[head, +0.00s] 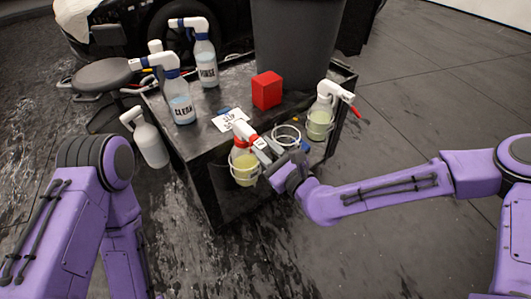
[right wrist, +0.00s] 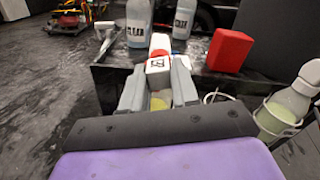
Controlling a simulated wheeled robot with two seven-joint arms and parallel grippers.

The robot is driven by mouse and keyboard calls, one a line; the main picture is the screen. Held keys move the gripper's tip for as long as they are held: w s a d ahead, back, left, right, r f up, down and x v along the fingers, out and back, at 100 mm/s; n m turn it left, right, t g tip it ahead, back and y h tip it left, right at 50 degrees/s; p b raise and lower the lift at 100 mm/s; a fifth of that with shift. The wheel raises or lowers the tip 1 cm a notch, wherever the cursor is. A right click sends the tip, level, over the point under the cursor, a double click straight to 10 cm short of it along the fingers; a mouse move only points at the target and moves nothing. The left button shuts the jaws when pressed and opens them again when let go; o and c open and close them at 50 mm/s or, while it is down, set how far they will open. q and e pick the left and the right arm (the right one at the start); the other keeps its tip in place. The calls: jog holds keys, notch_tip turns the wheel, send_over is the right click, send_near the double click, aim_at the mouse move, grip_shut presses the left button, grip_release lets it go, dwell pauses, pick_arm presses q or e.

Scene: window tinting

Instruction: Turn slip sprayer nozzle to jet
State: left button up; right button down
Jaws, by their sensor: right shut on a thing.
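A spray bottle with yellowish liquid (head: 245,168), a red collar and a white head (head: 243,130) is at the cart's front edge, in a wire ring. My right gripper (head: 268,152) is shut on this sprayer, at its head, from the right. In the right wrist view a white block with a dark mark (right wrist: 158,66) sits between the fingers of my right gripper (right wrist: 158,88), with a red part behind it. The mark is too small to read. My left arm shows at the left, but its gripper is out of view.
Another sprayer with a red trigger (head: 320,118) hangs at the right edge.

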jog(key=shift+f+m+b, duration=0.1)
jog(key=shift+m+b, duration=0.7)
jog(key=shift+m, duration=0.8)
jog(key=c, duration=0.9)
grip_release()
jog(key=p+v, duration=0.3)
jog(key=v, duration=0.7)
jog(key=shift+s+p, duration=0.2)
jog(key=shift+p, duration=0.15)
